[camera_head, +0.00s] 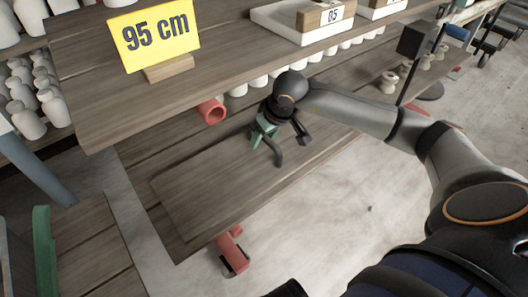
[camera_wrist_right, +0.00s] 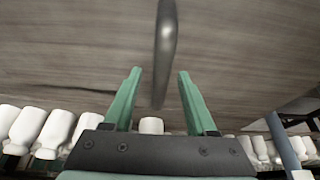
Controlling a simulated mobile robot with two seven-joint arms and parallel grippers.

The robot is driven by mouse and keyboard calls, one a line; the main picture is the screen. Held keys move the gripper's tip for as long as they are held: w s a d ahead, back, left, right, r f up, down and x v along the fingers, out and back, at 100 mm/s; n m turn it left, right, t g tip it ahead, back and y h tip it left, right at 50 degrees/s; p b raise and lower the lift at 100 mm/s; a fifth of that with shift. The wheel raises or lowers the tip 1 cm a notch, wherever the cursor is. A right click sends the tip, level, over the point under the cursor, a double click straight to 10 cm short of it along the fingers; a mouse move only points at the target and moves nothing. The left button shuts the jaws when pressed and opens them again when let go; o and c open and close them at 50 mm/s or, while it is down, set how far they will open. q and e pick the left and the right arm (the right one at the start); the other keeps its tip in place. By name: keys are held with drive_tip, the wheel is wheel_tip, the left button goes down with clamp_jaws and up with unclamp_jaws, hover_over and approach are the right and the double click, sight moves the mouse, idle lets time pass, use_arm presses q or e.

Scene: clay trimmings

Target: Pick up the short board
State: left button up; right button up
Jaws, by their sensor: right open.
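A flat wooden board (camera_head: 205,190) lies on the lower wooden shelf; I take it for the short board. My right gripper (camera_head: 265,143) is above its far part, with green fingers spread apart and nothing gripped. In the right wrist view, a dark, slim, handle-like piece (camera_wrist_right: 165,50) shows in front of the wood, between the lines of the two open fingers (camera_wrist_right: 158,85). I cannot tell whether it is fixed to the board. My right forearm hides the board's right end. My left gripper is not in view.
The upper shelf (camera_head: 95,115) overhangs the lower one and carries a yellow 95 cm sign (camera_head: 155,36) and a white tray (camera_head: 275,25). A red piece (camera_head: 230,245) sticks out below.

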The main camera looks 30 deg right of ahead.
clamp_jaws()
idle(1.2)
drive_tip(key=shift+r, duration=0.1)
